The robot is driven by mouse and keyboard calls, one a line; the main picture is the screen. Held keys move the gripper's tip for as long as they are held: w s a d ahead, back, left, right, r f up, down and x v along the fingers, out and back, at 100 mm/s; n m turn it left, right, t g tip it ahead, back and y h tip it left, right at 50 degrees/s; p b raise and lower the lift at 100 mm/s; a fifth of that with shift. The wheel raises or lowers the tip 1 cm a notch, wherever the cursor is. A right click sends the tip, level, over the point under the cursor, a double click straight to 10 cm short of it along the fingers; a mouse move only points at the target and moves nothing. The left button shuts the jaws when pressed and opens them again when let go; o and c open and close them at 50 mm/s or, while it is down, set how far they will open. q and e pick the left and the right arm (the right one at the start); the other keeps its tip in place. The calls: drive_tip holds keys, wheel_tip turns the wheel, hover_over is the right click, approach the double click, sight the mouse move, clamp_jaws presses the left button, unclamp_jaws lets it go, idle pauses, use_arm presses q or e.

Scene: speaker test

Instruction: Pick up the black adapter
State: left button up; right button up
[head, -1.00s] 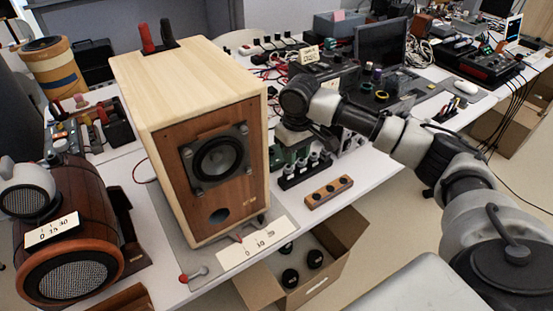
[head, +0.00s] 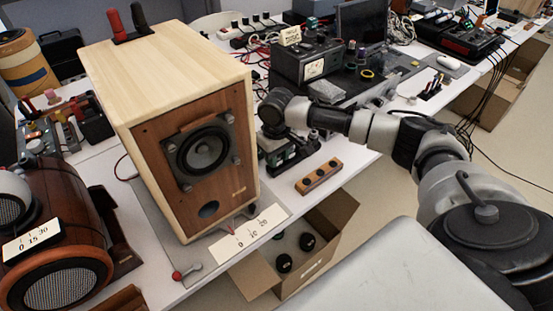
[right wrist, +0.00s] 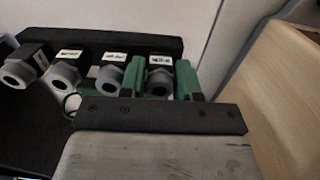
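Several small black adapters with grey round collars and white labels stand in a row along a black rack in the right wrist view. The rightmost black adapter (right wrist: 160,60) is between the green fingers of my right gripper (right wrist: 160,84), level with its neighbours. The fingers are apart, one on each side of it; whether they touch it is unclear. In the head view, my right gripper (head: 291,150) reaches down over the black rack (head: 282,166), beside the wooden speaker, and hides most of the adapters. My left gripper is not in view.
The large wooden speaker (head: 190,90) stands close left of my right gripper. A wooden block with black holes (head: 319,176) lies in front, at the table edge. An open cardboard box (head: 335,240) is below. A black meter box (head: 310,65) stands behind.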

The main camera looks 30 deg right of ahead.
drive_tip(key=shift+f, duration=0.45)
drive_tip(key=shift+c, duration=0.2)
drive_tip(key=c, duration=0.5)
drive_tip(key=shift+r, duration=0.1)
drive_tip(key=shift+c, duration=0.2)
wheel_tip(320, 180, up, 10)
drive_tip(key=shift+f+p, duration=0.1)
drive_tip(key=shift+p, duration=0.25)
wheel_tip(320, 180, up, 4)
drive_tip(key=p, duration=0.6)
